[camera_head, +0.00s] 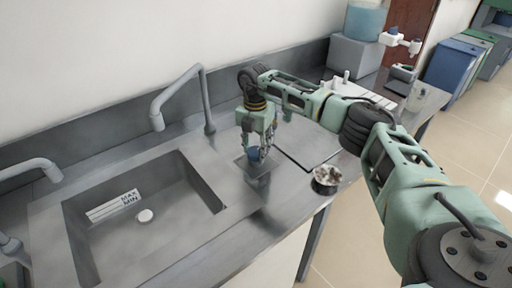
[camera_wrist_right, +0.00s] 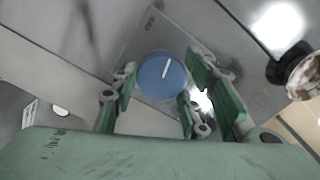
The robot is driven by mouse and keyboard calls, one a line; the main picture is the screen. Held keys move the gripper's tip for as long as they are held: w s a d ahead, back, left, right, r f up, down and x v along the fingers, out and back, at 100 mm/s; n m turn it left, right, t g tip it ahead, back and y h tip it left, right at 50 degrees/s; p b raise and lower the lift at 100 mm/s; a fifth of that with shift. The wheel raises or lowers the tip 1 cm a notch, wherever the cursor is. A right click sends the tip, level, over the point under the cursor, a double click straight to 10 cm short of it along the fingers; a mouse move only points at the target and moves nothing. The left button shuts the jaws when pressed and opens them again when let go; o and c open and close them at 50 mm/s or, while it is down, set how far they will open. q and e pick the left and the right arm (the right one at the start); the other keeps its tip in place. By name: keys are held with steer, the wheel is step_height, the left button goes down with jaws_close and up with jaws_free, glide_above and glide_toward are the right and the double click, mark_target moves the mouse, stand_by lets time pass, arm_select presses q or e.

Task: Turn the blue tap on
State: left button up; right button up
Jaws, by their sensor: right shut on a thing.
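The blue tap (camera_wrist_right: 161,78) is a round blue knob with a white line on its top, seen from above in the right wrist view. In the head view a bit of the blue tap (camera_head: 254,154) shows between my right gripper's fingers, on the steel counter right of the sink. My right gripper (camera_head: 257,150) points down over it, and its green fingers close around the knob in the right wrist view (camera_wrist_right: 165,92). The white line points up and slightly right in that view. A grey curved spout (camera_head: 186,80) rises behind the sink. My left gripper is not in view.
The sink basin (camera_head: 146,215) has a MAX/MIN label and a white drain plug. A small dark bowl with whitish contents (camera_head: 326,180) stands near the counter's front edge. White equipment (camera_head: 362,92) and a blue-topped container (camera_head: 365,22) stand at the back right.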

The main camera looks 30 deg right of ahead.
mark_target(255, 152)
steer(key=n, duration=0.5)
steer(key=shift+w+a+r+n, duration=0.1)
steer(key=shift+a+r+n, duration=0.05)
steer(key=shift+n, duration=0.25)
steer(key=n, duration=0.5)
steer(key=shift+a+b, duration=0.1)
steer(key=shift+b, duration=0.2)
steer(key=n, duration=0.5)
steer(key=shift+n+b, duration=0.3)
steer(key=shift+n, duration=0.1)
steer(key=n, duration=0.5)
steer(key=shift+s+b, duration=0.3)
steer(key=shift+f, duration=0.2)
steer(key=o, duration=1.1)
steer(key=shift+s+r, duration=0.1)
step_height(255, 152, up, 12)
